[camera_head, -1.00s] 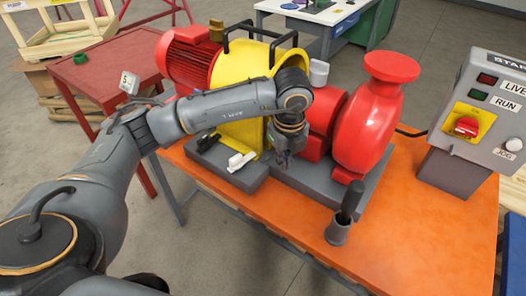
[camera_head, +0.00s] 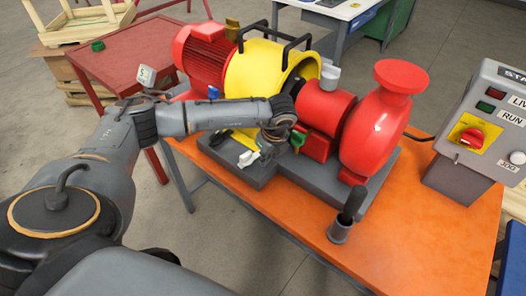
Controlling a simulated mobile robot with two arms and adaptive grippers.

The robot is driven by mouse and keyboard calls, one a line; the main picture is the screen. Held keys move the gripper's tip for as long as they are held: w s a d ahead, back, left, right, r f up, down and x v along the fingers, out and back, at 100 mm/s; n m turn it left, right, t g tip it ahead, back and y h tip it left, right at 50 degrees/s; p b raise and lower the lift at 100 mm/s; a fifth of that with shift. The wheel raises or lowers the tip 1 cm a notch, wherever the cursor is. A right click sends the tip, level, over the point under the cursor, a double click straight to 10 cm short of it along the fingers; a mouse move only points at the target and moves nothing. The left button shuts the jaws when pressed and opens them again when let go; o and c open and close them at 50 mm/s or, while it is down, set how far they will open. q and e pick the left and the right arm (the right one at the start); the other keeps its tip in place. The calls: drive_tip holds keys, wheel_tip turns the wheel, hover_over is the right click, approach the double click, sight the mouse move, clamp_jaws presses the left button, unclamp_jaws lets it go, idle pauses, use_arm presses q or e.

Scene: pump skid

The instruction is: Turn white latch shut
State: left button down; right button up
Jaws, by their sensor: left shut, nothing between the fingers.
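The yellow guard (camera_head: 252,78) with black handles covers the middle of the pump skid. A small white latch-like block (camera_head: 331,75) sits at its right rear, beside the red housing. A second small white piece (camera_head: 248,158) lies low on the grey base in front; I cannot tell which one is the latch. My left gripper (camera_head: 267,152) is shut and empty, pointing down in front of the guard, just right of the low white piece. Whether it touches anything is unclear. The gripper and wrist hide part of the guard's front. My right gripper is out of view.
A green tab (camera_head: 298,139) is close right of my left gripper; a blue one (camera_head: 213,92) is behind my forearm. The orange front tabletop (camera_head: 410,245) is clear.

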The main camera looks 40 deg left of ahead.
use_arm(q)
drive_tip(key=shift+w+a, duration=0.15)
drive_tip(key=shift+a, duration=0.35)
drive_tip(key=shift+w+a+f+n+b, duration=0.3)
drive_tip(key=shift+a+n+b, duration=0.25)
drive_tip(key=shift+b, duration=0.3)
drive_tip(key=shift+w+r+n+g, duration=0.1)
drive_tip(key=shift+n+g, duration=0.2)
drive_tip(key=shift+n, duration=0.15)
drive_tip(key=shift+a+r, duration=0.1)
drive_tip(key=shift+r, duration=0.15)
drive_tip(key=shift+a+n, duration=0.1)
drive_tip(key=shift+n, duration=0.2)
